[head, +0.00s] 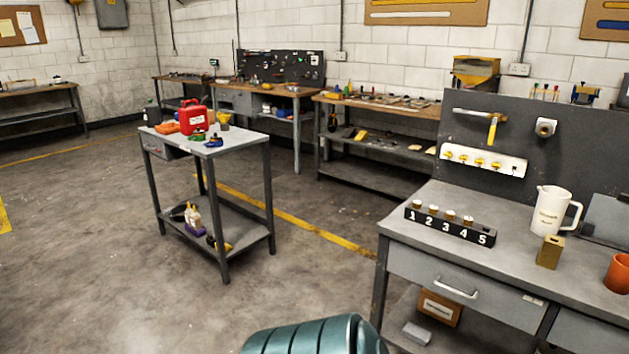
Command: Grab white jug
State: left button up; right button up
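The white jug (549,211) stands upright on the grey workbench (460,205) at the right. Neither of my grippers shows in the head view, and nothing is seen touching the jug.
A black rack numbered 1 to 5 (449,227) sits left of the jug. An orange cup (618,272) stands at the right edge. A dark back panel (590,140) rises behind the jug. A small table (205,144) with a red can (193,117) stands left, with open floor around it.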

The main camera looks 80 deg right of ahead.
aim_at(552, 202)
jog(key=k+z, duration=0.1)
jog(key=z, duration=0.8)
jog(key=k+z, duration=0.15)
jog(key=z, duration=0.75)
jog(key=j+z, duration=0.1)
jog(key=z, duration=0.35)
jog(key=i+z, duration=0.1)
jog(key=z, duration=0.35)
jog(key=j+z, duration=0.1)
jog(key=z, duration=0.35)
jog(key=j+z, duration=0.1)
jog(key=z, duration=0.8)
jog(key=i+j+z, duration=0.15)
jog(key=j+z, duration=0.35)
jog(key=j, duration=0.3)
jog(key=j+z, duration=0.45)
jog(key=j, duration=0.4)
